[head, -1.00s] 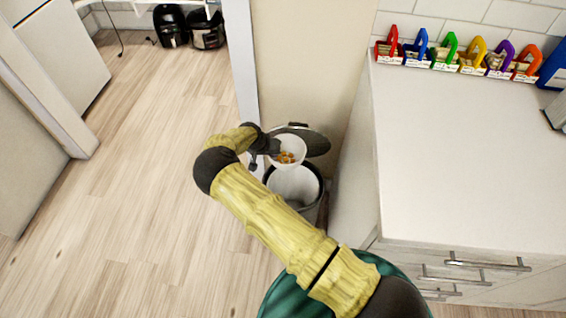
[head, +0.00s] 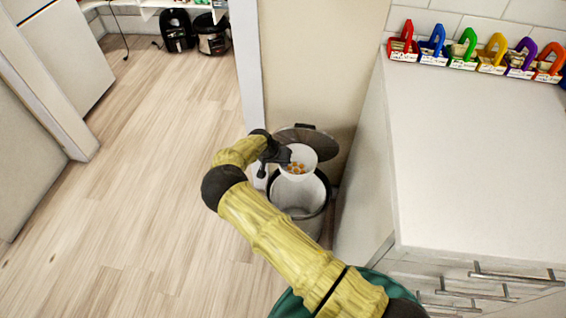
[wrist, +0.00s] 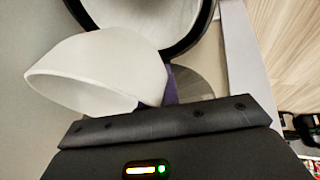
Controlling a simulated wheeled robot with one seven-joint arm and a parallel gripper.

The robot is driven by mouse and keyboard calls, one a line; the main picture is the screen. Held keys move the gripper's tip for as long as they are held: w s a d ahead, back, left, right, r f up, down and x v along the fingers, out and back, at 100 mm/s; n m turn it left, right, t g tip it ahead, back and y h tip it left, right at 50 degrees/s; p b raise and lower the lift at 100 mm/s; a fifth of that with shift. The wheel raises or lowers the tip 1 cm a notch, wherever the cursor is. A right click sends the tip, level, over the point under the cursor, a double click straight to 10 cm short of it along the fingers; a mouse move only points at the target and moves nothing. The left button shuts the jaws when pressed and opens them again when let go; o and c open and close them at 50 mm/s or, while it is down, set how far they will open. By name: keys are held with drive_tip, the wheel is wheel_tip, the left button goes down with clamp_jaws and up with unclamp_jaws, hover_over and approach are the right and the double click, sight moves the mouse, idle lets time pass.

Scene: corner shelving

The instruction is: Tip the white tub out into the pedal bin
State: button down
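The white tub (head: 300,160) is held above the pedal bin, with several small orange-brown pieces inside it. It is tilted somewhat, its mouth partly facing the head camera. My gripper (head: 279,153) is shut on the tub's left side; the fingertips are mostly hidden. In the wrist view the tub (wrist: 95,72) is in front of the dark gripper body, with a purple piece beside it. The pedal bin (head: 300,200) stands on the floor with its lid (head: 312,138) raised against the wall. Its open mouth and pale inside show below the tub.
A white counter (head: 480,150) with drawers stands right of the bin. Several coloured-handled caddies (head: 463,50) line its back. A wall edge (head: 246,60) is just left of the bin. The wooden floor (head: 140,180) at left is clear; black appliances (head: 195,33) stand far back.

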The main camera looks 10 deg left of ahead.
drive_tip(key=shift+r+p, duration=0.2)
drive_tip(key=shift+p, duration=0.2)
drive_tip(key=shift+w+r+t+y+p, duration=0.1)
drive_tip(key=shift+r+t+y+p, duration=0.2)
drive_tip(key=shift+t+p, duration=0.35)
drive_tip(key=p, duration=0.2)
drive_tip(key=shift+w+a+r+m+t+y+p, duration=0.1)
drive_tip(key=shift+a+m+t+y+p, duration=0.05)
drive_tip(key=shift+m+t+y+p, duration=0.2)
drive_tip(key=shift+w+d+f+b, duration=0.1)
drive_tip(key=shift+d+f+b, duration=0.2)
drive_tip(key=shift+f+b, duration=0.15)
drive_tip(key=shift+w+a+r+t+y, duration=0.1)
drive_tip(key=shift+a+r+t+y, duration=0.3)
drive_tip(key=shift+t, duration=0.1)
drive_tip(key=shift+d+f+m+b, duration=0.15)
drive_tip(key=shift+f+m+b, duration=0.15)
drive_tip(key=shift+b, duration=0.55)
drive_tip(key=shift+t+b, duration=0.3)
drive_tip(key=shift+b, duration=0.5)
drive_tip(key=shift+r+b, duration=0.1)
drive_tip(key=shift+b, duration=0.7)
